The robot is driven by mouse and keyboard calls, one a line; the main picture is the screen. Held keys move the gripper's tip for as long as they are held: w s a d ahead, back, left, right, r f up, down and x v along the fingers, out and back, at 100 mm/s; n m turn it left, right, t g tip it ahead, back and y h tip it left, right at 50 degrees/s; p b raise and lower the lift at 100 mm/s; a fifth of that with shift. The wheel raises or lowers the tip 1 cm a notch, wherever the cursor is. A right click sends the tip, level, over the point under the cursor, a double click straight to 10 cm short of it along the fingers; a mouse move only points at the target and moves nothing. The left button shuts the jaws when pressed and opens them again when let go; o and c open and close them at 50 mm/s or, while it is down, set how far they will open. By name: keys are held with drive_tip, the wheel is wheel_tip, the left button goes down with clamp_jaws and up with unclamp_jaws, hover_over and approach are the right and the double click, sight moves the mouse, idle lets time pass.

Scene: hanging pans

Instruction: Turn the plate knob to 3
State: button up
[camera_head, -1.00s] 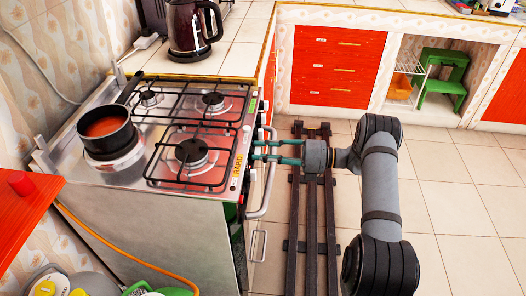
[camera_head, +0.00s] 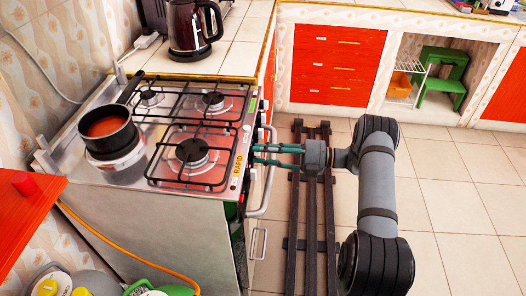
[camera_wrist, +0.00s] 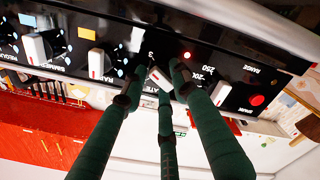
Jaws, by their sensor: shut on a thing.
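The plate knob (camera_wrist: 160,79) is white and sits on the stove's black front panel, beside a partly hidden label ending in "ATE". In the wrist view, my gripper (camera_wrist: 154,88) has its dark green fingers around this knob, shut on it. The fingertips cover part of the knob and the markings around it, so its exact setting cannot be told. In the head view, my gripper (camera_head: 256,154) reaches the stove front from the right, and the knob is hidden there.
Other white knobs (camera_wrist: 97,63) and (camera_wrist: 218,93) flank the held knob closely. A red light (camera_wrist: 187,55) shows beside it. The stove (camera_head: 192,150) carries a pot (camera_head: 107,128) with red contents. An oven handle (camera_head: 267,190) lies just below my gripper.

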drive_tip(key=shift+d+f+m, duration=0.1)
drive_tip(key=shift+d+m, duration=0.05)
drive_tip(key=shift+m, duration=1.05)
drive_tip(key=o, duration=0.9)
drive_tip(key=shift+f, duration=0.1)
drive_tip(key=shift+o, duration=1.1)
drive_tip(key=s+d, duration=0.1)
drive_tip(key=d, duration=1)
drive_tip(key=shift+d, duration=0.4)
